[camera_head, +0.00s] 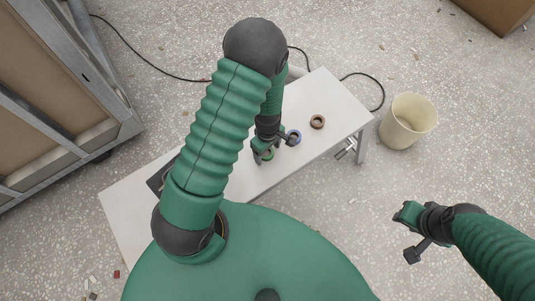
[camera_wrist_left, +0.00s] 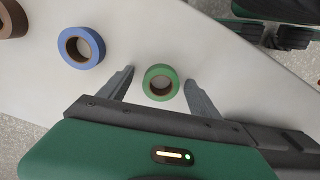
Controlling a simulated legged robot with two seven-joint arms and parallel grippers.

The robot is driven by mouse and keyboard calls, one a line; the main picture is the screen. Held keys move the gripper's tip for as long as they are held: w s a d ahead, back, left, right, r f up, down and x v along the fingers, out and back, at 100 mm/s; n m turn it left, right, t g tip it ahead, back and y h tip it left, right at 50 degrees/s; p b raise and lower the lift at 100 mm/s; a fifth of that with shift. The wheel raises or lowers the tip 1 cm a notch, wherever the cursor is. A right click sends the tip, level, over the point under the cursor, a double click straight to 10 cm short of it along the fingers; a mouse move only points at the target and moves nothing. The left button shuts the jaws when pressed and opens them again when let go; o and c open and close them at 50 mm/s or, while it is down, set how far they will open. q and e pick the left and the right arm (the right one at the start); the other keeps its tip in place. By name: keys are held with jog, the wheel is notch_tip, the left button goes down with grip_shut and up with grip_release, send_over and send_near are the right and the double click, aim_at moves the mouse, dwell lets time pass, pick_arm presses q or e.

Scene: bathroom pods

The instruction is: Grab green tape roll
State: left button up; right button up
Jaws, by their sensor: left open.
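The green tape roll (camera_wrist_left: 160,82) lies flat on the white bench (camera_wrist_left: 240,65), between the two open fingers of my left gripper (camera_wrist_left: 158,88) in the left wrist view. No finger visibly touches it, and a gap shows on each side. In the head view the green roll (camera_head: 267,155) is partly hidden by my left gripper (camera_head: 266,152), which reaches down over it. My right gripper (camera_head: 405,232) hangs over the floor at the right, away from the bench; its fingers appear spread apart.
A blue tape roll (camera_head: 294,137) lies close to my left gripper, and a brown roll (camera_head: 317,121) lies farther right. A cream bin (camera_head: 408,121) stands beyond the bench's right end. A dark object (camera_head: 160,178) is on the bench's left part. Black cable crosses the floor.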

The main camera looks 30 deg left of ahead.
pick_arm(q)
jog(key=shift+a, duration=0.35)
jog(key=shift+c, duration=1)
jog(key=shift+s+r, duration=0.1)
jog(key=shift+c, duration=1.3)
jog(key=shift+d, duration=0.3)
jog(key=c, duration=0.7)
jog(key=shift+c, duration=1.2)
jog(key=shift+a, duration=0.1)
pick_arm(e)
jog(key=shift+s+a+r, duration=0.1)
jog(key=shift+a+r, duration=0.1)
